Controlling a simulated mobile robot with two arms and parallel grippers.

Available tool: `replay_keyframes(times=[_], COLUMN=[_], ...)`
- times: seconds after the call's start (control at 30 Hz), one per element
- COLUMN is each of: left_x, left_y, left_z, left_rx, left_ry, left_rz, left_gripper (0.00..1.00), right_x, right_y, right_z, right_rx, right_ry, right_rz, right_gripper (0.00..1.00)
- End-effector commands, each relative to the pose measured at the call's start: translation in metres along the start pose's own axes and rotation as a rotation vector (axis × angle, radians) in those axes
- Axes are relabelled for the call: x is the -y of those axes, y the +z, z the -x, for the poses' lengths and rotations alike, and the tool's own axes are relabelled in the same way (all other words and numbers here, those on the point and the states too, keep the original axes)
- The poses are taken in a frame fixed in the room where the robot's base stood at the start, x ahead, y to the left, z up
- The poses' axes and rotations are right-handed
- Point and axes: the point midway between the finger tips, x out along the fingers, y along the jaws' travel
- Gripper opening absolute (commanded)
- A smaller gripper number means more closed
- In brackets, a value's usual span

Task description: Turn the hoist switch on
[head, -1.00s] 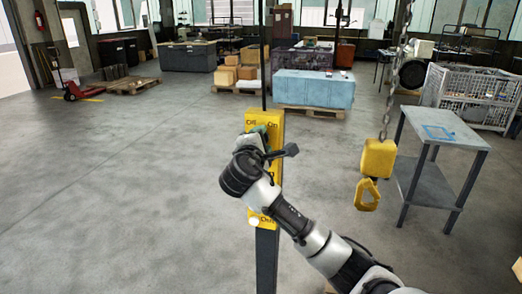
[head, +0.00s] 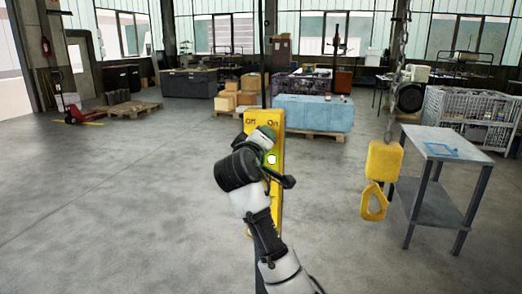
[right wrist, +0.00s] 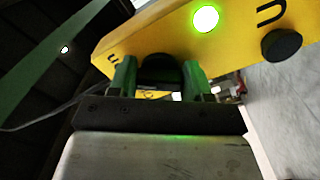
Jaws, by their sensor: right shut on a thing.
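The yellow hoist switch box (head: 279,190) stands on a post in the middle of the head view, with "Off" and "On" lettering at its top. My right gripper (head: 264,136) is in front of the box and hides part of it. In the right wrist view, the green fingers of my right gripper (right wrist: 160,78) are shut on a black knob (right wrist: 160,66) on the face of the yellow box (right wrist: 140,38). A round lamp (right wrist: 206,18) on the box glows green; it also shows in the head view (head: 271,159). My left gripper is not in view.
A yellow hoist hook block (head: 384,160) hangs on a chain to the right. Beside it stands a grey metal table (head: 440,147). A wire crate (head: 470,115) is behind it. The floor left of the post is clear.

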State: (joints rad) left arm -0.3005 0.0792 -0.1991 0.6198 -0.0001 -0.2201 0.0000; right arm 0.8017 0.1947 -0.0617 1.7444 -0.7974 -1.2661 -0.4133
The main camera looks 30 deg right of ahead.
Motion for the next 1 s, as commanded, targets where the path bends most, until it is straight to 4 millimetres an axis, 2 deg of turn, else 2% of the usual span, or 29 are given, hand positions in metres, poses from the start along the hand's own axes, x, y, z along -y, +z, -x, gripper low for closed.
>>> replay_keyframes(times=[0.03, 0.33, 0.9, 0.93, 1.0], left_x=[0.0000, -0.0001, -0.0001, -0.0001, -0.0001], left_y=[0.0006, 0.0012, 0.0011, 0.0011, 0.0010], left_z=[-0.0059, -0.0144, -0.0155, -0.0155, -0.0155], left_rx=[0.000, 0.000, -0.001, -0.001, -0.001], left_ry=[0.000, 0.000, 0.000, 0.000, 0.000], left_rz=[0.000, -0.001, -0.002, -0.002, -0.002], left_gripper=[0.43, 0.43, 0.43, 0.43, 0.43], right_x=[0.0047, 0.0037, 0.0027, 0.0026, 0.0024], right_y=[0.0017, 0.0006, 0.0003, 0.0002, 0.0002], right_z=[0.0003, 0.0002, -0.0001, -0.0001, -0.0001], right_rx=[0.001, 0.001, 0.002, 0.002, 0.002], right_ry=[-0.005, -0.004, -0.004, -0.004, -0.003], right_rz=[-0.030, -0.145, -0.172, -0.172, -0.172], right_gripper=[0.25, 0.25, 0.25, 0.54, 0.64])
